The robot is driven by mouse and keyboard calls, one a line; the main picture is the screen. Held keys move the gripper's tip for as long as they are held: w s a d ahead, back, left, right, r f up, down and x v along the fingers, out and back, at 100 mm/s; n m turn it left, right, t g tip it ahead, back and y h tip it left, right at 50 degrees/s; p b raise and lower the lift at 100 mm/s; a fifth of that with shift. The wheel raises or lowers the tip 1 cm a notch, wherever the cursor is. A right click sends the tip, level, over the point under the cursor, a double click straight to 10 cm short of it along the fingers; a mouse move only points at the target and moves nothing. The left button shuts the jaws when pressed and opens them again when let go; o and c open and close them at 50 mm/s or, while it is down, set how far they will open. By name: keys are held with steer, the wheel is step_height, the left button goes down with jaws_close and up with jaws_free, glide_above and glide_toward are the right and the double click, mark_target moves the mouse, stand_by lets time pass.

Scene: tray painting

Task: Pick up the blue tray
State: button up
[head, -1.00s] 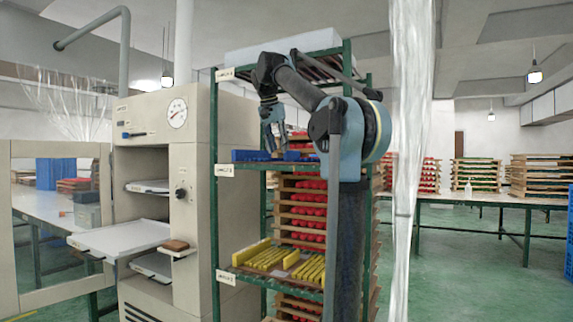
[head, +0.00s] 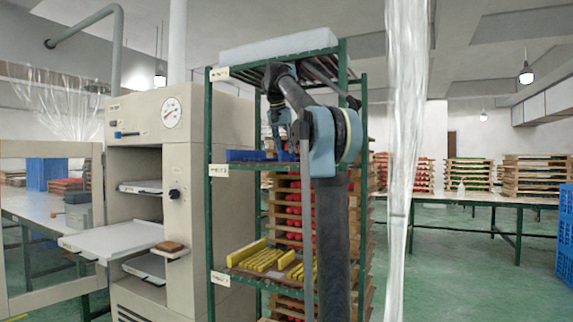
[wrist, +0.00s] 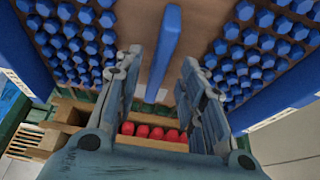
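The blue tray (head: 240,156) lies on the middle shelf of the green rack in the head view. In the wrist view its brown base (wrist: 225,25) holds rows of many blue pieces on both sides. A raised blue bar (wrist: 165,50) runs along its middle, and blue side walls (wrist: 18,40) show at left and right. My gripper (head: 277,142) is over the tray in the head view. In the wrist view my gripper (wrist: 163,62) is open and empty, its fingers pointing at the tray on either side of the bar's line. Contact cannot be told.
The rack's green posts (head: 211,200) stand close to my arm. A shelf with yellow pieces (head: 262,258) is below, and a pale slab (head: 278,46) lies on top. A beige oven (head: 176,180) with pulled-out shelves stands left. Red pieces (wrist: 150,131) show beyond the tray.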

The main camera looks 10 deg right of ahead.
steer(key=shift+w+d+f, duration=0.35)
steer(key=shift+w+f, duration=0.15)
steer(key=shift+f, duration=0.2)
steer(key=shift+w+d+f, duration=0.35)
steer(key=shift+w+f, duration=0.1)
steer(key=shift+f, duration=0.25)
jaws_close()
steer(key=shift+r, duration=0.2)
